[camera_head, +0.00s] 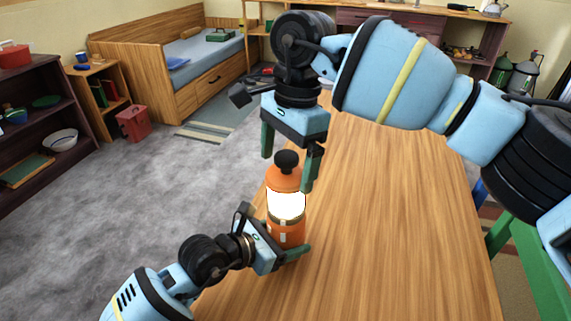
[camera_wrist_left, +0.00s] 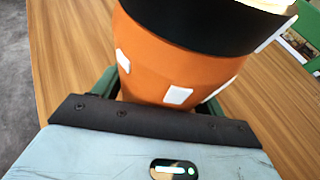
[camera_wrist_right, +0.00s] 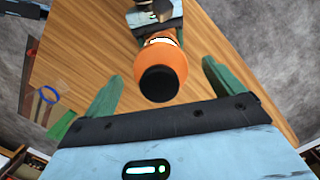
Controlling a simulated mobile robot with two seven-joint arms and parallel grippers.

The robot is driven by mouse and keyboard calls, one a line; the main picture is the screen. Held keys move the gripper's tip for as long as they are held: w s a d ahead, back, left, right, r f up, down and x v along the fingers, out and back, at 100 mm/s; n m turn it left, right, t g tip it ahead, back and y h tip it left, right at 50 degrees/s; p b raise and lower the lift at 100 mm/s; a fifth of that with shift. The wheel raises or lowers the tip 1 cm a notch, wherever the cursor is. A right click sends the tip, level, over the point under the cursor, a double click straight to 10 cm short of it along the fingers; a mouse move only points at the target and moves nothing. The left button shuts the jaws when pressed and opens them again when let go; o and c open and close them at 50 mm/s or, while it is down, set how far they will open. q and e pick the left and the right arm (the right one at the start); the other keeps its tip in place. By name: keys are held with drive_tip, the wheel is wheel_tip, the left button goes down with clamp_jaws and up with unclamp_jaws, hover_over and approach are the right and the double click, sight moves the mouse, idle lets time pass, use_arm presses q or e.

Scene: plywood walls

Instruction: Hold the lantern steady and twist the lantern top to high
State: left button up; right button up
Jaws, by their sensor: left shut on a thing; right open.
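The lantern (camera_head: 286,203) stands upright on the wooden table, with an orange base, a glowing white middle and an orange top (camera_head: 284,178) with a black knob (camera_head: 287,161). My left gripper (camera_head: 289,251) is shut on the lantern's orange base; the left wrist view shows that base (camera_wrist_left: 180,65) up close between the green fingers. My right gripper (camera_head: 290,165) points down over the lantern, open, its green fingers apart. In the right wrist view the black knob (camera_wrist_right: 159,84) and orange top lie between the spread fingers (camera_wrist_right: 160,88), touching neither finger as far as I can see.
The wooden table (camera_head: 390,210) is clear to the right of the lantern. A green chair (camera_head: 535,265) stands at its right side. A bed (camera_head: 205,60), a dark shelf (camera_head: 40,110) and a red box (camera_head: 134,122) are farther off across the grey floor.

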use_arm(q)
drive_tip(key=shift+f, duration=0.1)
use_arm(e)
drive_tip(key=r, duration=0.3)
drive_tip(key=d+r, duration=0.1)
drive_tip(key=r, duration=0.3)
drive_tip(key=w+r, duration=0.1)
drive_tip(key=r, duration=0.2)
drive_tip(key=shift+d+r, duration=0.15)
drive_tip(key=shift+r, duration=0.1)
use_arm(q)
drive_tip(key=o, duration=1.4)
drive_tip(key=shift+a, duration=0.1)
drive_tip(key=v, duration=1.2)
